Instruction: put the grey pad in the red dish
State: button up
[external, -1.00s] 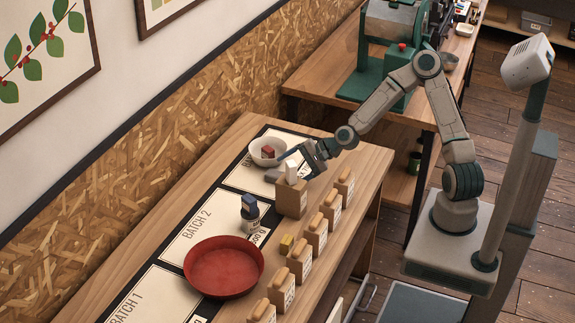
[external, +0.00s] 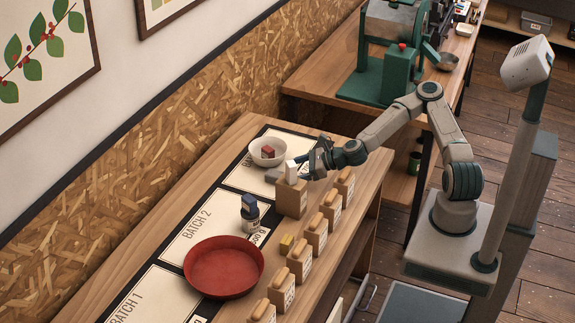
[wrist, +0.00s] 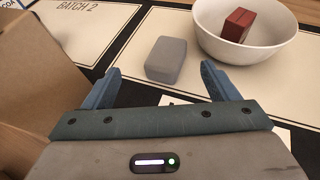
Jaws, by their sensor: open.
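The grey pad (wrist: 165,59) lies flat on the counter mat in the wrist view, between and just beyond the tips of my open gripper (wrist: 160,76), with nothing in the jaws. In the external view the grey pad (external: 272,176) shows partly, behind a white block on a tan box. There my gripper (external: 307,168) is just right of that white block, its fingertips partly hidden. The wide round red dish (external: 223,268) sits empty nearer the camera, over the Batch 1 and Batch 2 mats.
A white bowl (external: 268,152) holding a dark red block (wrist: 238,25) stands beside the pad. The tan box (external: 291,199) with the white block (external: 291,171) stands close to my gripper. A blue-topped jar (external: 250,212) stands near the dish. Several tan bags line the counter's right edge.

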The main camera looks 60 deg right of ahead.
aim_at(280, 174)
jog(key=x, duration=0.1)
jog(key=p+x, duration=0.1)
jog(key=x, duration=0.3)
jog(key=shift+w+d+r, duration=0.1)
jog(key=shift+w+d, duration=0.15)
jog(key=shift+w, duration=0.2)
jog(key=c, duration=1.5)
jog(key=shift+o, duration=0.2)
jog(key=shift+r, duration=0.1)
jog(key=shift+r, duration=0.75)
notch_tip(280, 174, up, 2)
jog(key=shift+r, duration=0.2)
jog(key=s+d+r, duration=0.5)
jog(key=d+r, duration=0.2)
jog(key=d, duration=0.3)
jog(key=shift+d+b, duration=0.25)
jog(key=shift+b, duration=0.2)
